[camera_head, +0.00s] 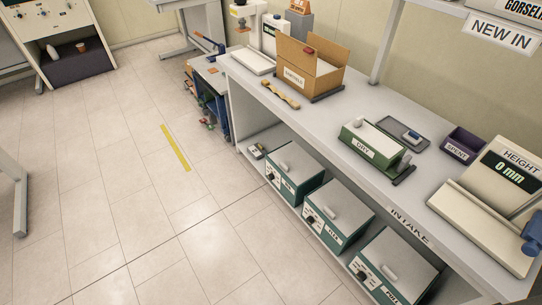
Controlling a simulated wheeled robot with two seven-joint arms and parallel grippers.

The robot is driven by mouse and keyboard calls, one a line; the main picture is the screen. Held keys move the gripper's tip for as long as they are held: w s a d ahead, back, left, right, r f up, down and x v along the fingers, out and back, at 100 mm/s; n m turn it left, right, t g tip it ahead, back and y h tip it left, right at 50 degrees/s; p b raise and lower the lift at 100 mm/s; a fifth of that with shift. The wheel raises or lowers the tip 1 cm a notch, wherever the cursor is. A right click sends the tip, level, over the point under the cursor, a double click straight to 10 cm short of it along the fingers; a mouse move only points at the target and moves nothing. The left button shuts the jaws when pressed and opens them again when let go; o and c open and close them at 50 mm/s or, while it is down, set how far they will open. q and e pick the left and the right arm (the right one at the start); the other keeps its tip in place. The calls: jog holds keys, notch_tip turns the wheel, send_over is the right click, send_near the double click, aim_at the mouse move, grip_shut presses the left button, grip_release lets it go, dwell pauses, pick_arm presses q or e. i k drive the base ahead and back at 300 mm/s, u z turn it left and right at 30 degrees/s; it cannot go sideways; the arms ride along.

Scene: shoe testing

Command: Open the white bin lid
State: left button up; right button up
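No bin is plainly all white. Three green-fronted boxes with pale grey-white lids stand on the lower shelf: a far one (297,161), a middle one (340,203) and a near one (402,262). Each lid has a pale handle and looks closed. I cannot tell which one is the white bin. Neither of my grippers is in view.
The counter (335,112) also holds an open cardboard box (312,72), a dark grey tray (404,132), a purple SPENT bin (462,146) and a height gauge (493,205).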

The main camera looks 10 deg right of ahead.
aim_at(296, 164)
jog(key=u, duration=1.45)
jog(key=i, duration=2.3)
jog(key=z, duration=2.7)
jog(key=k, duration=0.7)
jog(key=z, duration=1.25)
